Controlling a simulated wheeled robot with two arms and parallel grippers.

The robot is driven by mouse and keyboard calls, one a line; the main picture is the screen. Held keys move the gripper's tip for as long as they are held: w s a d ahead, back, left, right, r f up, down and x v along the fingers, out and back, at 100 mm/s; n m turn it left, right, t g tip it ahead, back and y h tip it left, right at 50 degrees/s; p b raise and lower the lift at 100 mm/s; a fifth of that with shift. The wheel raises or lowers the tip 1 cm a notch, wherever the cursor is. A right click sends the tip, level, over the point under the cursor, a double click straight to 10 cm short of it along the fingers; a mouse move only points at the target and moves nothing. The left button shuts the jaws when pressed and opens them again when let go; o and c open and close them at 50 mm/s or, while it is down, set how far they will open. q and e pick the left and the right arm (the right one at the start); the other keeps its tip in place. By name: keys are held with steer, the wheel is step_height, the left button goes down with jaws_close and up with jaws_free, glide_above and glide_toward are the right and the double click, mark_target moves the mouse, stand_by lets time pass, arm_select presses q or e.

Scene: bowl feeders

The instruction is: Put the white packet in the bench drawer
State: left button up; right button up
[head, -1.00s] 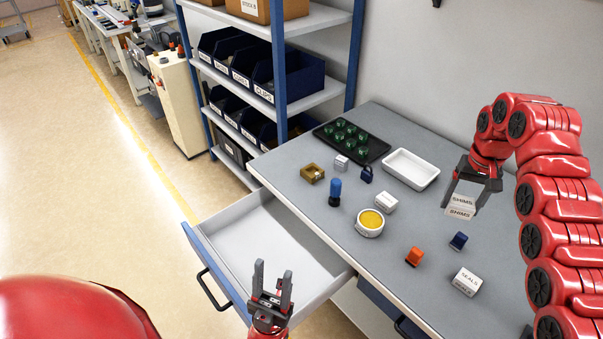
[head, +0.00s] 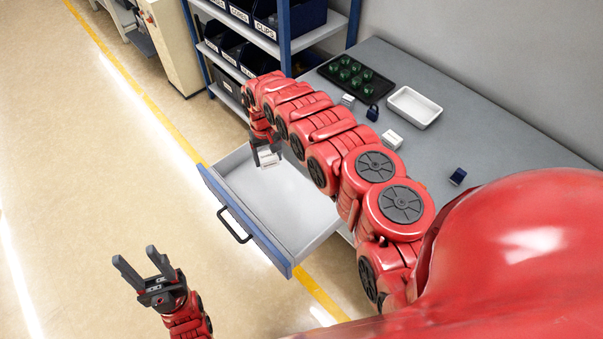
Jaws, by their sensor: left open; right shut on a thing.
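The white packet (head: 270,159) is between the fingers of my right gripper (head: 267,156), which is shut on it. Gripper and packet are over the back left part of the open bench drawer (head: 281,203). I cannot tell whether the packet touches the drawer floor. The drawer is pulled out, with a blue front, a black handle and a pale, bare-looking inside. My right arm hides part of its right side. My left gripper (head: 139,270) is open and empty, over the floor left of the drawer.
The grey bench (head: 470,135) holds a black tray (head: 335,85) of green parts, a white tray (head: 413,108), a dark blue padlock-like item (head: 373,113), small white boxes and a blue item (head: 457,176). My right arm hides much of the bench front. A bin shelf (head: 300,60) stands behind.

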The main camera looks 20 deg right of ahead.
steer(key=s+f+p, duration=0.1)
steer(key=s+f, duration=0.3)
steer(key=s, duration=0.1)
steer(key=s+d+f+p, duration=0.1)
steer(key=s+f+p, duration=0.1)
steer(key=s+f, duration=0.2)
steer(key=s+d+f+p, duration=0.1)
steer(key=s+f, duration=0.3)
steer(key=s, duration=0.4)
steer(key=shift+f+p, duration=0.4)
steer(key=shift+p, duration=0.1)
steer(key=b, duration=1.7)
glide_toward(288, 191)
steer(key=s+f, duration=0.2)
steer(key=s, duration=0.1)
steer(key=s+a+f, duration=0.1)
steer(key=s, duration=0.1)
steer(key=shift+s+f, duration=0.2)
steer(key=w+b, duration=0.2)
steer(key=shift+w+d+b, duration=0.2)
steer(key=shift+w+b, duration=0.15)
steer(key=shift+w+d+r+p, duration=0.1)
steer(key=shift+w+r+p, duration=0.25)
steer(key=shift+w+p, duration=0.05)
steer(key=shift+w+d, duration=0.2)
steer(key=shift+w, duration=0.6)
steer(key=shift+w+f, duration=0.15)
steer(key=shift+f+p, duration=0.55)
steer(key=shift+f, duration=1.1)
